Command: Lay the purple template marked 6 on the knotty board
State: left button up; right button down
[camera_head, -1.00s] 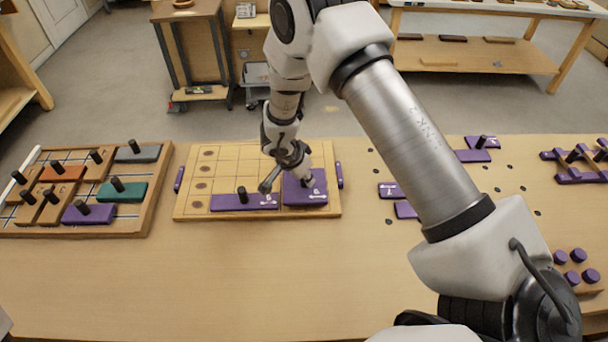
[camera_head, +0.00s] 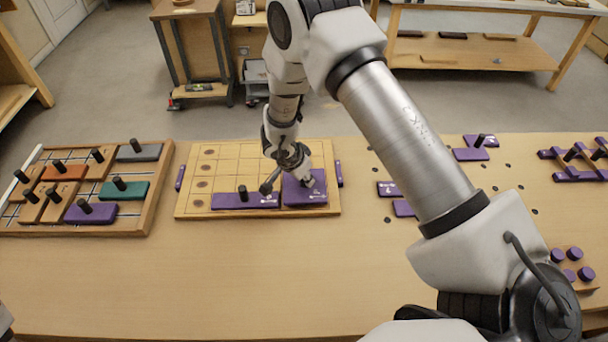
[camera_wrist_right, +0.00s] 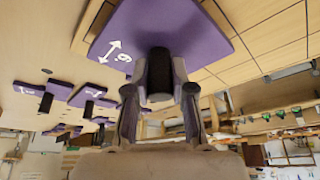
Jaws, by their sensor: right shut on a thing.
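The purple template marked 6 (camera_head: 303,193) is at the right end of the knotty board (camera_head: 226,165), beside another purple template (camera_head: 245,201) with a black peg. It also shows in the right wrist view (camera_wrist_right: 185,30), its "6" and double arrow readable. My right gripper (camera_head: 306,178) is shut on the black peg (camera_wrist_right: 160,75) of the template marked 6. The template lies flat over the board; I cannot tell whether it fully touches it. The gripper hides part of its far side. My left gripper is not in view.
A framed tray (camera_head: 150,205) with several pegged templates stands at the left. Purple templates (camera_head: 470,154) lie among holes at the right, with a purple rack (camera_head: 580,176) and round purple knobs (camera_head: 572,264) further right. The front of the bench is clear.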

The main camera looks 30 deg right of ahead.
jog(key=shift+f, duration=0.1)
dwell(0.3)
jog(key=shift+f, duration=0.4)
jog(key=shift+f, duration=0.15)
dwell(0.5)
jog(key=shift+p, duration=0.55)
dwell(0.9)
jog(key=c, duration=0.5)
grip_release()
notch_tip(320, 180, up, 8)
jog(key=p, duration=0.9)
